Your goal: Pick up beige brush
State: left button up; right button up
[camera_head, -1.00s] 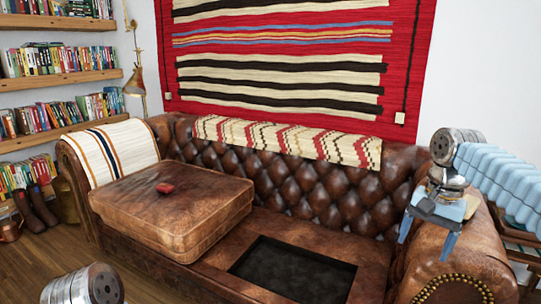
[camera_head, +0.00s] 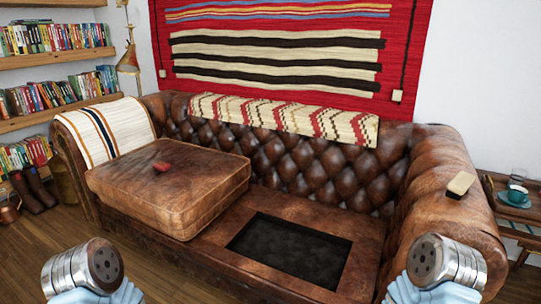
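The beige brush (camera_head: 460,184) is a small block with a pale top and darker underside. It lies on top of the right armrest (camera_head: 450,212) of the brown leather sofa. It is in full view and nothing touches it. Neither of my grippers is in view; only rounded metal arm joints with light blue sleeves show at the lower left and lower right. Both joints are apart from the brush.
The sofa has a loose seat cushion (camera_head: 170,190) at left with a small red object (camera_head: 162,167) on it, and a dark opening (camera_head: 290,247) in the seat. A side table at right holds a teal cup (camera_head: 517,195). Bookshelves stand at left.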

aim_at(456, 188)
jog(key=z, duration=1.35)
jog(key=i+l, duration=0.1)
jog(key=l, duration=0.35)
jog(key=i+l, duration=0.1)
jog(key=l, duration=0.35)
jog(key=i+l, duration=0.1)
jog(key=l, duration=0.35)
